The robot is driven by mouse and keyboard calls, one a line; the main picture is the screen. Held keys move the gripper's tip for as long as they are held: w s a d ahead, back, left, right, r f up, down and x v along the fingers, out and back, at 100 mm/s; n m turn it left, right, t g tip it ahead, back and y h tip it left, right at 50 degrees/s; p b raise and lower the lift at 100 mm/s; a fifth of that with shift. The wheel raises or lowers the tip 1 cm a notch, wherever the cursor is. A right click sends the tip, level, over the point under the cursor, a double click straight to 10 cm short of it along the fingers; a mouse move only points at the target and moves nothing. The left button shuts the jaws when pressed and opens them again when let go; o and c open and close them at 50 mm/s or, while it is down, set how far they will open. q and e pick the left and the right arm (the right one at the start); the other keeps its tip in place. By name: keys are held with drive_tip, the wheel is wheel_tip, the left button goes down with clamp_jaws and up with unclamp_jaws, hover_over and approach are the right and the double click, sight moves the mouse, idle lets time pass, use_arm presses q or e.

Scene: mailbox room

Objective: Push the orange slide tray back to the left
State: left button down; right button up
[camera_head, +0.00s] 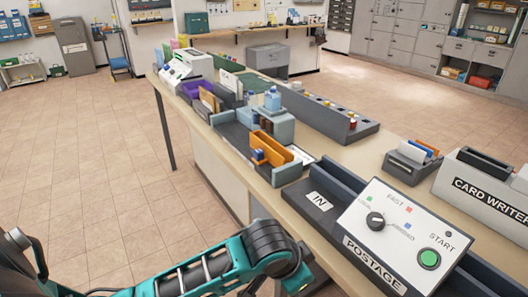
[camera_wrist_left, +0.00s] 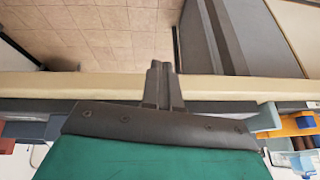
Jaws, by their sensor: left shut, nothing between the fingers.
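The orange slide tray (camera_head: 274,147) sits in a grey-blue holder on the long counter, near the middle of the head view. A small blue piece (camera_head: 258,155) is at its front left. My left arm reaches in from the bottom left, and its gripper is out of the head view. In the left wrist view my left gripper (camera_wrist_left: 161,68) is shut and empty, its fingers close together over the counter's edge. An orange part (camera_wrist_left: 308,122) shows at the right edge of that view, apart from the fingers. My right gripper is not in view.
A white POSTAGE panel (camera_head: 402,235) with a knob and green button stands at the front right. A grey IN tray (camera_head: 324,203) lies to its left. A CARD WRITER box (camera_head: 487,187) is farther right. Tiled floor left of the counter is clear.

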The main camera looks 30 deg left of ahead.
use_arm(q)
drive_tip(key=w+a+r, duration=0.1)
drive_tip(key=w+a, duration=0.1)
drive_tip(key=w, duration=0.1)
drive_tip(key=w+a+r+y, duration=0.1)
drive_tip(key=w+a+r, duration=0.1)
drive_tip(key=w, duration=0.2)
drive_tip(key=w+a+r+t+y, duration=0.1)
drive_tip(key=w+a+r, duration=0.1)
drive_tip(key=w+a, duration=0.1)
drive_tip(key=shift+w, duration=0.7)
drive_tip(key=w+a+r+n+y, duration=0.25)
drive_tip(key=w+a+r, duration=0.5)
drive_tip(key=a, duration=0.45)
drive_tip(key=b, duration=0.1)
approach(264, 160)
drive_tip(key=shift+y, duration=0.25)
drive_tip(key=d+f, duration=0.3)
drive_tip(key=shift+w+f, duration=0.2)
drive_tip(key=shift+f, duration=0.05)
drive_tip(key=a, duration=0.1)
drive_tip(key=w+a, duration=0.1)
drive_tip(key=a, duration=0.1)
drive_tip(key=shift+w+f, duration=0.25)
drive_tip(key=shift+w+a, duration=0.2)
drive_tip(key=shift+a, duration=0.3)
